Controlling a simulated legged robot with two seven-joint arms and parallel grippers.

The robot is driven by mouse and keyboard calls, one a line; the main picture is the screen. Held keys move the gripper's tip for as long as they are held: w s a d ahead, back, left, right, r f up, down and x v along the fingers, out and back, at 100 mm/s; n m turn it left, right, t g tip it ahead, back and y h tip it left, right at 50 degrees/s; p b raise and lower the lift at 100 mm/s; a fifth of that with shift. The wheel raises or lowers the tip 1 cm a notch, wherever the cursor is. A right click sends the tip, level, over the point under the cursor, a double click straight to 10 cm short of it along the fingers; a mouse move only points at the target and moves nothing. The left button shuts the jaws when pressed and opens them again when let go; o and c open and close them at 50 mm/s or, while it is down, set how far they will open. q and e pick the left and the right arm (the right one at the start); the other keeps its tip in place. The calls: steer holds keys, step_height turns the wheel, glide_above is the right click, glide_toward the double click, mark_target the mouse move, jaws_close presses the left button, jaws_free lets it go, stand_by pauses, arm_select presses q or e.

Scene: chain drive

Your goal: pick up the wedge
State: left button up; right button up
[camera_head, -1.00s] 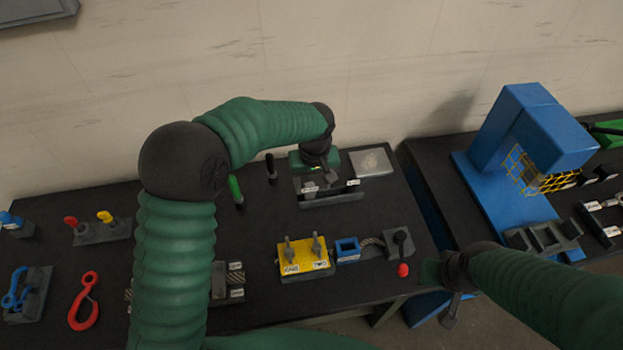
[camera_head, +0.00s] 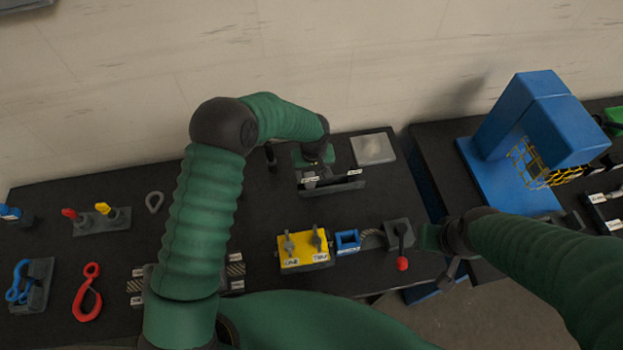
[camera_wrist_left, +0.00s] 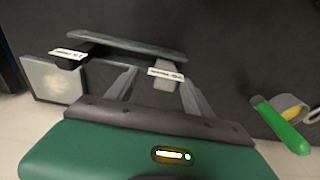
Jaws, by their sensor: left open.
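A small grey block (camera_wrist_left: 166,83), which looks like the wedge, sits under a white label at the grey holder (camera_wrist_left: 120,43). I cannot read the label. In the left wrist view, my left gripper (camera_wrist_left: 155,78) is open, with its two fingers on either side of the block. I cannot tell if they touch it. In the head view, my left gripper (camera_head: 316,172) is over the left part of the holder (camera_head: 335,187) and mostly hides the block. My right gripper (camera_head: 440,250) is by the table's right front edge; its jaws are unclear.
A dark labelled piece (camera_wrist_left: 72,58) is at the holder's other end, near a grey plate (camera_head: 373,149). A green-handled tool (camera_wrist_left: 280,125) lies beside the gripper. A yellow box (camera_head: 303,252) and a blue frame (camera_head: 347,242) stand in front. A wall is behind.

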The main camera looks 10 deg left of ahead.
mark_target(310, 183)
arm_select(q)
steer(key=f+p, duration=0.1)
steer(key=a+f+p, duration=0.1)
steer(key=f, duration=0.1)
steer(key=shift+a+f, duration=0.15)
steer(key=shift+f, duration=0.4)
steer(key=shift+w+f, duration=0.1)
steer(key=shift+w, duration=0.1)
steer(key=shift+d, duration=0.35)
steer(key=c, duration=0.9)
steer(key=shift+a, duration=0.15)
jaws_close()
steer(key=shift+a, duration=0.1)
arm_select(e)
steer(key=r, duration=0.2)
steer(key=shift+s+a+r, duration=0.25)
steer(key=shift+a+r, duration=0.1)
steer(key=shift+d, duration=0.1)
